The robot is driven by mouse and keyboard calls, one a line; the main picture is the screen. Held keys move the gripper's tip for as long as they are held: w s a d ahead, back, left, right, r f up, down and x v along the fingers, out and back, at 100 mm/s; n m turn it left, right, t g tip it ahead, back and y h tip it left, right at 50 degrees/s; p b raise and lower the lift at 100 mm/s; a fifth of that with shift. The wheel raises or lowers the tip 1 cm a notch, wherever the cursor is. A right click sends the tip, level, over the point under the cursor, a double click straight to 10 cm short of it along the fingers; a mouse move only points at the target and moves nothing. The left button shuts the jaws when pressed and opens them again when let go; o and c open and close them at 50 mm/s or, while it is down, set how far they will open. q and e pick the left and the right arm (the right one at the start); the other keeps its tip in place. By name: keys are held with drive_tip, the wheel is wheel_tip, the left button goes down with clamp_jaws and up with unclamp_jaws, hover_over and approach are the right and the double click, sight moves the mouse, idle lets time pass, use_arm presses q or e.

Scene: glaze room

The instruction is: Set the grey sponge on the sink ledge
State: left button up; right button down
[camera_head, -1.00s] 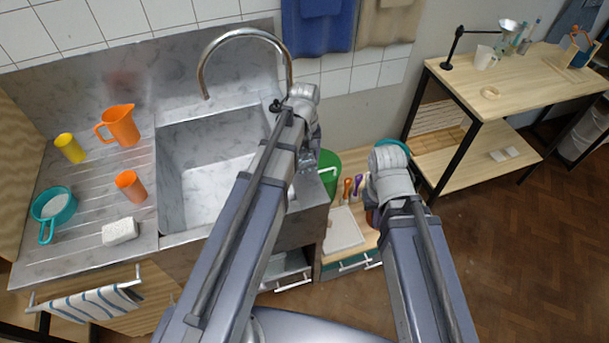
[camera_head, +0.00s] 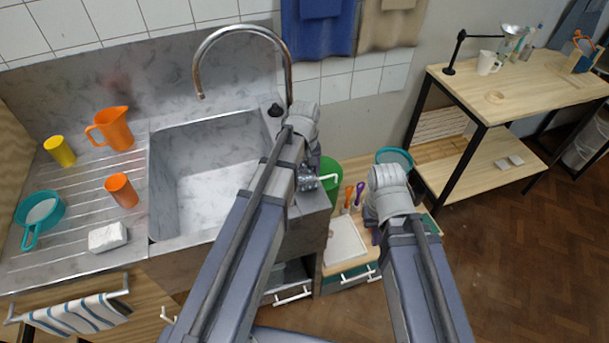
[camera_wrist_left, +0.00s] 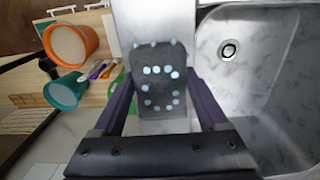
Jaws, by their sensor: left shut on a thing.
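The grey sponge (camera_wrist_left: 158,85), dark with pale dots, is between the purple fingers of my left gripper (camera_wrist_left: 163,100) in the left wrist view. My left gripper is shut on it. The pale metal sink ledge (camera_wrist_left: 152,22) runs beneath and beyond the sponge, beside the basin; I cannot tell whether they touch. In the head view, my left gripper (camera_head: 308,178) is over the sink's right edge, and its arm hides the sponge. My right gripper (camera_head: 372,215) is right of it, over the low cabinet, with its fingers mostly hidden by its own wrist.
The sink basin (camera_head: 205,165) is empty, with a curved tap (camera_head: 240,32) behind it. A white block (camera_head: 108,237), orange cup (camera_head: 121,190), orange jug (camera_head: 114,130), yellow cup (camera_head: 59,151) and teal pan (camera_head: 40,212) are on the drainboard. A green container (camera_head: 329,172) stands just right of the sink.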

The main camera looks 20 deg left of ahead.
sight(304, 173)
use_arm(q)
drive_tip(key=shift+f, duration=0.2)
drive_tip(key=o, duration=1.1)
drive_tip(key=shift+r, duration=0.25)
wheel_tip(304, 173, up, 12)
drive_tip(key=p, duration=1.2)
drive_tip(key=s+d+m, duration=0.3)
drive_tip(key=s, duration=0.2)
drive_tip(key=s+d+m, duration=0.4)
drive_tip(key=s, duration=0.1)
drive_tip(key=s+d+m+y, duration=0.1)
drive_tip(key=s+d+m, duration=0.2)
drive_tip(key=s+d, duration=0.1)
drive_tip(key=shift+s+d+m, duration=0.2)
drive_tip(key=shift+s+m, duration=0.1)
drive_tip(key=shift+s, duration=0.55)
